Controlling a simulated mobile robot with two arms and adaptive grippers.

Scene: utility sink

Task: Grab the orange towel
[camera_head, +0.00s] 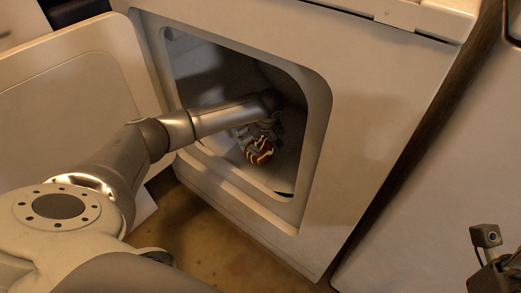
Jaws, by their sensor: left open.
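The orange towel (260,151), a small bundle with orange-red and pale stripes, lies inside the white cabinet, near the front of its opening. My left arm reaches in through the opening from the left. My left gripper (256,137) is open and points down right at the towel. Its fingers are dim and partly hidden, so I cannot tell whether they touch the cloth. At the lower right edge, only a small camera and a dark part of what seems to be my right wrist show; its fingers are out of the picture.
The inside is dark at the back. A brown floor (215,245) shows below, and another white unit (430,190) stands at the right.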

